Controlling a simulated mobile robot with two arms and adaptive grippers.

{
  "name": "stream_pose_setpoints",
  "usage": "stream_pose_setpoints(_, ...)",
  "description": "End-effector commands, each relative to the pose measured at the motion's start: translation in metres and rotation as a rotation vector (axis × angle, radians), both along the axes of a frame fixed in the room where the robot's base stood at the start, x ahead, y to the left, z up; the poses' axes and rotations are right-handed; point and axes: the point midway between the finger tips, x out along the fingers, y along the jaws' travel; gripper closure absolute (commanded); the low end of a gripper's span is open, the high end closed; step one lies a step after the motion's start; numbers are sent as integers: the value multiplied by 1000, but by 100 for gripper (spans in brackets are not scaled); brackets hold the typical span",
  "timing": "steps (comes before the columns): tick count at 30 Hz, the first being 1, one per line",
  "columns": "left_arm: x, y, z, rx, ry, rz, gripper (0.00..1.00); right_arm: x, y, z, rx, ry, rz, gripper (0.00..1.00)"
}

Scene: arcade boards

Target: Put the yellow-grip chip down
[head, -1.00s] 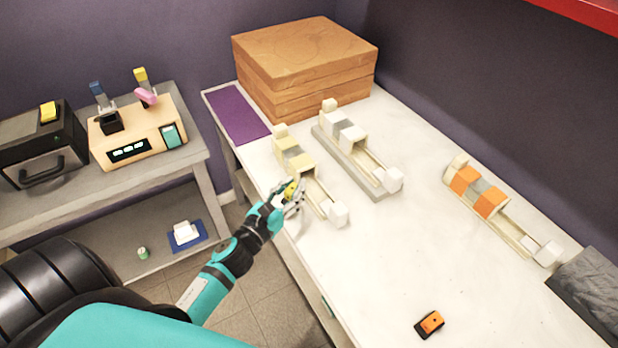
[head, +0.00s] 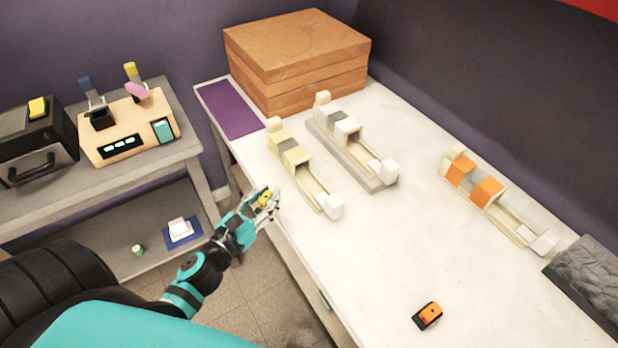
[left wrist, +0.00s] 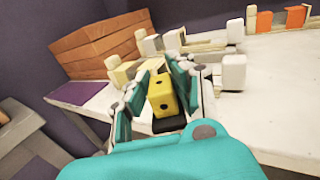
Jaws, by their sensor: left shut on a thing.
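The yellow-grip chip (left wrist: 162,95) shows in the left wrist view as a yellow block with dark dots and a black part at its near end. My left gripper (head: 268,198) is shut on it, with a finger on each side. In the head view only a small yellow patch of the chip (head: 264,199) shows between the fingers. The gripper holds it by the left edge of the white table (head: 375,260), beside the cream-and-yellow board (head: 297,160). My right gripper is not in view.
A white-and-grey board (head: 345,136) and an orange board (head: 484,190) lie farther right. An orange-and-black chip (head: 428,316) lies near the front. A purple mat (head: 229,109) and wooden boxes (head: 295,60) are at the back. The table's front middle is clear.

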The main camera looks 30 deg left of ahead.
Motion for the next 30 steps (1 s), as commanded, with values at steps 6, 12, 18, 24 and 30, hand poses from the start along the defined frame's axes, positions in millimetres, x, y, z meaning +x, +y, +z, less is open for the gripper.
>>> stream_pose_setpoints(6,54,-11,0,1,-5,-1,100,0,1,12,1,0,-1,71)
stream_pose_setpoints(12,103,-23,-6,1,-3,0,100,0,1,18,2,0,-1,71)
stream_pose_setpoints(18,129,-29,-11,1,-1,0,100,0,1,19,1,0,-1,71)
stream_pose_setpoints(24,151,-33,-11,0,-3,-1,100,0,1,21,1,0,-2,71)
stream_pose_setpoints(30,149,-34,-43,-2,1,0,100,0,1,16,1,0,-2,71)
